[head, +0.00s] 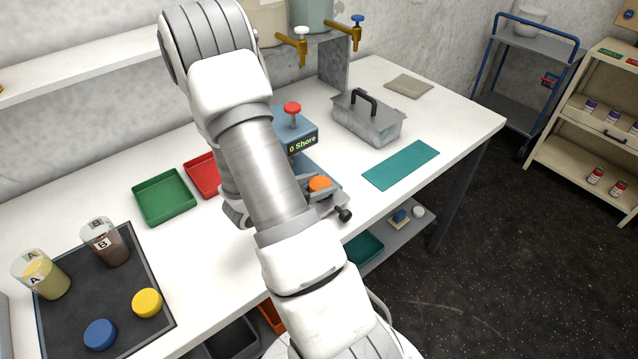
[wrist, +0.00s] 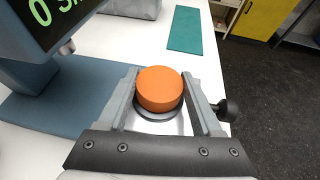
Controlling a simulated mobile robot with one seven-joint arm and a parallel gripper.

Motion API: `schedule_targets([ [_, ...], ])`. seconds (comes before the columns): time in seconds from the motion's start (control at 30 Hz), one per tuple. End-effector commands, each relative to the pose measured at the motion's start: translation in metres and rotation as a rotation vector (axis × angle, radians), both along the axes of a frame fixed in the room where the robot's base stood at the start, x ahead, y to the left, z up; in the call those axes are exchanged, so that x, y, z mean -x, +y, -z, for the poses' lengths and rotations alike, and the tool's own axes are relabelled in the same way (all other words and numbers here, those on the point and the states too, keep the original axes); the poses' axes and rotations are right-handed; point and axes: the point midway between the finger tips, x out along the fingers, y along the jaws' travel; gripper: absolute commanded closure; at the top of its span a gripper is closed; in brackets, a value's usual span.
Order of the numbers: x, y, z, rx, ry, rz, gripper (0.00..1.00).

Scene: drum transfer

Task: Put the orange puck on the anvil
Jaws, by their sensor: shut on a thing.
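The orange puck (wrist: 160,90) sits between the fingers of my gripper (wrist: 159,80) in the wrist view, and my gripper is shut on it. The puck is level, directly over the dark round anvil (wrist: 152,115) of the blue hardness tester (wrist: 60,105). I cannot tell whether its underside touches the anvil. In the head view the puck (head: 320,183) shows right of my arm, at the front of the tester (head: 318,170). My gripper is mostly hidden there behind my arm. The tester's display reads "0 Shore".
A black side knob (head: 343,214) sticks out near the puck. A red knob (head: 292,108) tops the tester. A grey handled box (head: 368,122) and teal mat (head: 400,166) lie right. Green (head: 163,197) and red (head: 203,176) trays lie left, near a dark mat (head: 80,300) with pucks and beakers.

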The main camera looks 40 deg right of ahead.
Motion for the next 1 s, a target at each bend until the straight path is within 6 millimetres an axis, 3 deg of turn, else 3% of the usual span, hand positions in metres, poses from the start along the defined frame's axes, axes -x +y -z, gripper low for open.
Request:
schedule_targets([
  [0.23,0.0,0.0,0.004,0.0,0.0,-0.001,0.89],
  [0.27,0.0,0.0,0.004,0.0,0.0,-0.001,0.32],
  [0.43,0.0,0.0,0.002,-0.001,0.0,0.0,0.03],
  [0.83,0.0,0.0,-0.003,0.0,0.0,0.0,0.03],
  [1.0,-0.001,0.03,-0.013,-0.001,-0.002,-0.008,0.03],
])
